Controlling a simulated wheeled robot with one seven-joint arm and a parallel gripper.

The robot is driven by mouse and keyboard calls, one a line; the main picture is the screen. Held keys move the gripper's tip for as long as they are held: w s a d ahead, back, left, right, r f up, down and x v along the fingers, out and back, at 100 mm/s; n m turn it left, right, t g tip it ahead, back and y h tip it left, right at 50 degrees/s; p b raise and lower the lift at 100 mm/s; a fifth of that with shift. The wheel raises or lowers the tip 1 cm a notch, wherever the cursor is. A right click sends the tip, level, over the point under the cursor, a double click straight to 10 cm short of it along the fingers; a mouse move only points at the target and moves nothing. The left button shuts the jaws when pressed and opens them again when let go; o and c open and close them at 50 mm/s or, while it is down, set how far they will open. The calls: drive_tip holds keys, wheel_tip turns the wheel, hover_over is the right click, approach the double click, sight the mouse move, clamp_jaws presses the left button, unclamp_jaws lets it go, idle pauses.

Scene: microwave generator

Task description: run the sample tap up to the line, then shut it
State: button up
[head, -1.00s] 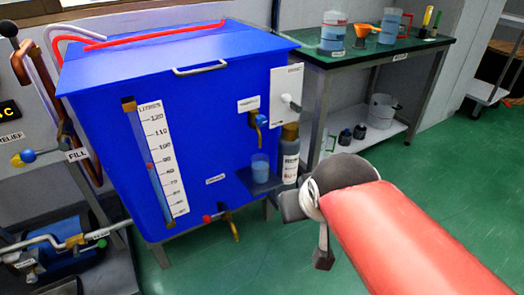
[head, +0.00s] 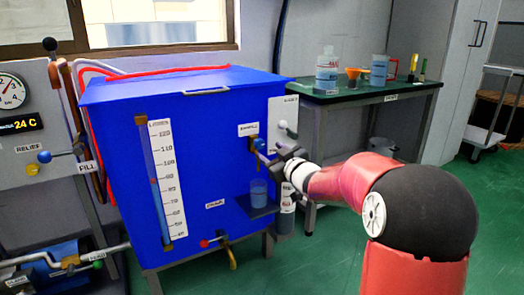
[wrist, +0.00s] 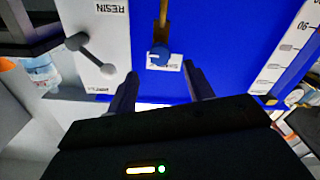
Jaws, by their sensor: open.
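The sample tap (head: 257,144), with a blue knob and brass spout, is on the front of the blue tank (head: 225,110). In the wrist view its blue knob (wrist: 160,56) lies just beyond the fingertips, roughly centred between them. My gripper (head: 277,158) is open in front of the tap, to its right in the head view. In the wrist view both fingers of my gripper (wrist: 161,83) are apart with nothing between them. A clear cup (head: 258,190) stands on a small shelf (head: 262,211) below the tap. I cannot make out its fill line or level.
A white panel with a lever (head: 283,126) is right of the tap, close to my gripper. A red-handled drain tap (head: 207,243) is low on the tank. A level gauge (head: 156,185) is at left. A green bench (head: 350,95) with bottles stands behind at right.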

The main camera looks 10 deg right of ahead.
sight(261, 145)
drive_tip(key=x, duration=0.6)
drive_tip(key=shift+w, duration=0.2)
